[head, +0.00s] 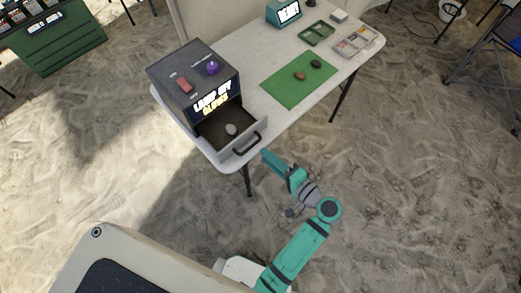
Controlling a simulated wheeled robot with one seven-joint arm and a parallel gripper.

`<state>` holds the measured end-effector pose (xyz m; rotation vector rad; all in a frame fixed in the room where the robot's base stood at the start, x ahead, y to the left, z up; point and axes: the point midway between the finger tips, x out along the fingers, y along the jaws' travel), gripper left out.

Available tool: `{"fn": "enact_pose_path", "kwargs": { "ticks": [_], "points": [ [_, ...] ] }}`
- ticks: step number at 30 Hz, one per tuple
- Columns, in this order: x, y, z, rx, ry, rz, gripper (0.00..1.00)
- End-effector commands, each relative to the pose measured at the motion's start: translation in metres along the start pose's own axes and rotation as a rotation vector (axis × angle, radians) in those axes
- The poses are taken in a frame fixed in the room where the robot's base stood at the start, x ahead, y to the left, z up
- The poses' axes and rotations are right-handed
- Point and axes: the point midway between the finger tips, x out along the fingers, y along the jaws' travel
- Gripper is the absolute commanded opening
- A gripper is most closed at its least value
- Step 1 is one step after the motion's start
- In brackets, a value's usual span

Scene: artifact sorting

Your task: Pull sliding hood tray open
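The sliding tray (226,133) of the dark grey hood box (193,85) is pulled out toward the table's near edge, with a pale stone (231,129) lying in it. The tray has a light grey front panel with a black bar handle (247,144). My gripper (268,157) is in front of and to the right of the handle, past the table's edge. It seems apart from the handle. Its fingers are seen from above and the gap between them is not clear. Nothing shows held in it.
The white table (270,59) bears a green mat (299,79) with two stones, a green tray (318,33), a sectioned box (355,41) and a small display (284,12). A red switch (184,86) and a purple knob (212,68) top the hood. Sandy floor is open to the right.

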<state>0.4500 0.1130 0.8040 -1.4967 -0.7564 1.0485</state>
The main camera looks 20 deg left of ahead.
Motion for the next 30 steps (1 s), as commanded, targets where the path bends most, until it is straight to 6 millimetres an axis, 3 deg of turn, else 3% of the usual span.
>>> {"fn": "enact_pose_path", "kwargs": {
  "ticks": [3, 10, 30],
  "points": [
    [-0.020, 0.000, 0.000, 0.000, 0.002, 0.000, 0.28],
    [-0.042, 0.000, 0.000, 0.000, 0.001, 0.001, 0.28],
    [-0.044, 0.001, 0.000, 0.001, 0.002, 0.002, 0.28]
  ]
}}
